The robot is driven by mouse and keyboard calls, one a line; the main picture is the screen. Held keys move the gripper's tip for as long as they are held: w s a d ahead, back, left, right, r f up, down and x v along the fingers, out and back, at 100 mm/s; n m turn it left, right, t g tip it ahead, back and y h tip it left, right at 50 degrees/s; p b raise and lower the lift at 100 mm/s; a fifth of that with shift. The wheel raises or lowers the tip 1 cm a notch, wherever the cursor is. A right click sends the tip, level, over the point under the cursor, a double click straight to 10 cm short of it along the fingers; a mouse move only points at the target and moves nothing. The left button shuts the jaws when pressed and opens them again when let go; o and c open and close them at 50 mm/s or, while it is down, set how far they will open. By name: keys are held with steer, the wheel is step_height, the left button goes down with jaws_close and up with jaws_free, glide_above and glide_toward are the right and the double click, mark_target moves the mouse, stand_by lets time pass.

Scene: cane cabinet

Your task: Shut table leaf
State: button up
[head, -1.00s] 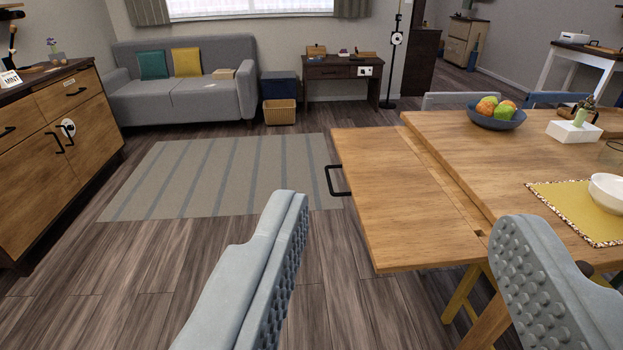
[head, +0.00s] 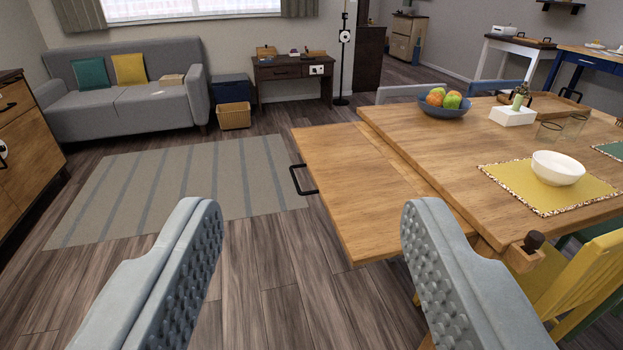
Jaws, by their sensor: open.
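The table leaf (head: 355,190) is a wooden panel that sticks out from the left side of the wooden dining table (head: 420,133). It lies flat, slightly below the tabletop, with a narrow gap along the joint. A black handle (head: 303,180) is fixed to its left edge. My gripper (head: 308,222) is open and empty, with its two grey studded fingers wide apart. The fingers are nearer to the camera than the leaf. The right finger covers part of the leaf's near right corner. No contact with the handle shows.
The table carries a fruit bowl (head: 444,110), a white bowl (head: 558,168) and a yellow placemat (head: 515,190). A yellow chair (head: 575,275) stands at the near right. A wooden cabinet (head: 25,150) is at the left, a striped rug (head: 170,190) and grey sofa (head: 125,85) beyond. Floor left of the leaf is clear.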

steer(key=c, duration=0.4)
steer(key=shift+w+f, duration=0.15)
steer(key=shift+w, duration=0.2)
steer(key=shift+c, duration=1.4)
steer(key=w+f+g, duration=0.2)
steer(key=w+f, duration=0.1)
steer(key=w, duration=0.2)
steer(key=w+a+f+g, duration=0.1)
steer(key=w+f, duration=0.3)
steer(key=w, duration=0.1)
steer(key=w+f+n+g, duration=0.1)
steer(key=w+f+g, duration=0.1)
steer(key=w+f, duration=0.2)
steer(key=shift+w+a+g+h, duration=0.3)
steer(key=shift+w, duration=0.3)
jaws_close()
steer(key=w+a+f+g+h, duration=0.2)
steer(key=w+f+g+h, duration=0.3)
steer(key=w+f, duration=1.3)
steer(key=w+d+f+y, duration=0.1)
steer(key=w+d+f, duration=0.2)
steer(key=d+f, duration=0.5)
steer(key=shift+w+f+n+g, duration=0.25)
steer(key=shift+f+n+g, duration=0.15)
steer(key=shift+f, duration=0.45)
